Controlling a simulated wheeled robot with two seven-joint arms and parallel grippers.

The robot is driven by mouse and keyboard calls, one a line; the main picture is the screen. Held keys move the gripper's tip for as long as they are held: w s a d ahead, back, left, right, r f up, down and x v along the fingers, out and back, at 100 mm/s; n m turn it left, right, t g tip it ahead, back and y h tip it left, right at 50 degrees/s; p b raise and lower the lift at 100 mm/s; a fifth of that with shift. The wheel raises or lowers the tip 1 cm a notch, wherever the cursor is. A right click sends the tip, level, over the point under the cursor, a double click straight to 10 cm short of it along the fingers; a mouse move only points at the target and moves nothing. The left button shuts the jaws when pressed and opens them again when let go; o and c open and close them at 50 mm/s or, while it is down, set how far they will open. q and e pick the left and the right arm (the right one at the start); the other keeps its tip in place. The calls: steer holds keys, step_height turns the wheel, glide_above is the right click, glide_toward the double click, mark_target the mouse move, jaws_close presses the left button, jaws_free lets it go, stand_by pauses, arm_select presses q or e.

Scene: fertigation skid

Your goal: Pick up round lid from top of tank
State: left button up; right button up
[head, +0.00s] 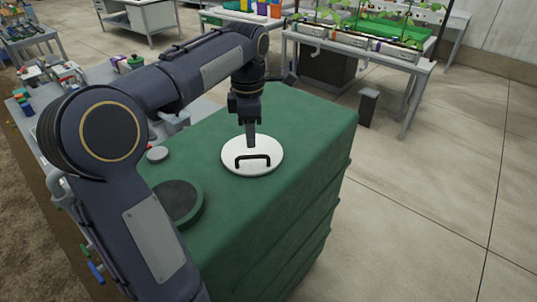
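A white round lid (233,166) with a black bar handle lies flat on top of the green tank (300,130). My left gripper (250,146) points down at the far side of the lid, just behind the handle in the picture. Its fingers overlap in this view, so I cannot tell whether they are apart or touch the lid. The handle stands clear in front of them. My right gripper is out of view.
A dark disc with a green rim (180,203) sits on the tank nearer me, partly behind my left arm. A small grey cap (157,154) is beyond it. A cluttered bench is at left. A plant table (390,62) stands behind; the floor at right is clear.

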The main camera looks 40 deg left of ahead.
mark_target(253, 157)
arm_select(q)
steer(key=f, duration=0.7)
steer(key=shift+s+d+f+p, duration=0.1)
steer(key=shift+d+f+p, duration=0.1)
steer(key=shift+f+p, duration=0.2)
steer(key=shift+r, duration=0.1)
steer(key=shift+c, duration=0.3)
jaws_close()
